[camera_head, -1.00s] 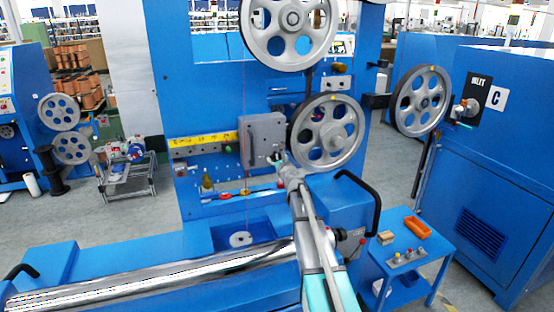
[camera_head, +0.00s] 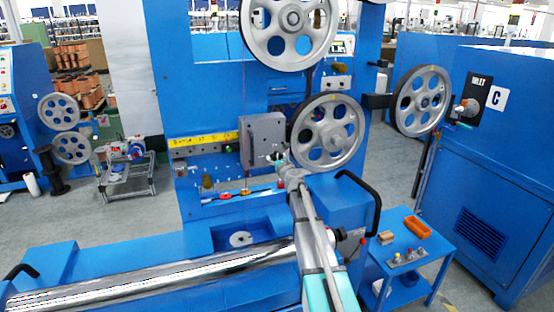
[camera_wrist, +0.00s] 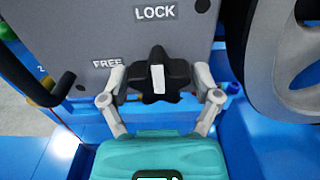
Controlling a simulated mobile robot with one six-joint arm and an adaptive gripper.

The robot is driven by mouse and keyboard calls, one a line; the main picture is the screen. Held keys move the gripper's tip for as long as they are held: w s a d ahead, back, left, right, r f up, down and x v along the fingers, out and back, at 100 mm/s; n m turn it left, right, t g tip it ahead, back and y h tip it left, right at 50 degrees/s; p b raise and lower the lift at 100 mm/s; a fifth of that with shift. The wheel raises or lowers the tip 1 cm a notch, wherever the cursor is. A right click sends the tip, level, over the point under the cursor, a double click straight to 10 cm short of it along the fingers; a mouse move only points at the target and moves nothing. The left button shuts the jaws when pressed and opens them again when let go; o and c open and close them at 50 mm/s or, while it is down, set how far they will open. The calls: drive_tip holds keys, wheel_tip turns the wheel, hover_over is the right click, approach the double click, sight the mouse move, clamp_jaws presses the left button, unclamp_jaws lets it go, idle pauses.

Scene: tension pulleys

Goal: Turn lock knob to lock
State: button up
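The lock knob (camera_wrist: 158,84) is black with a white mark in the wrist view. Its mark points up toward the LOCK label (camera_wrist: 155,12); the FREE label (camera_wrist: 107,62) is up and to the left of it. My gripper (camera_wrist: 160,82) has one finger on each side of the knob. The fingers are spread and look open, very close to the knob's side lobes; contact is hard to tell. In the head view my gripper (camera_head: 279,158) is at the grey plate (camera_head: 262,135), and the knob is too small and covered to make out.
A large spoked pulley (camera_head: 327,133) stands just right of the plate and shows at the wrist view's right edge (camera_wrist: 262,55). A black handle (camera_wrist: 45,88) sticks out at the left. A small blue table (camera_head: 418,262) stands at the lower right.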

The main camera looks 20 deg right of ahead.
drive_tip(key=shift+o, duration=0.4)
drive_tip(key=shift+s, duration=0.15)
drive_tip(key=s, duration=1.1)
drive_tip(key=shift+s, duration=0.4)
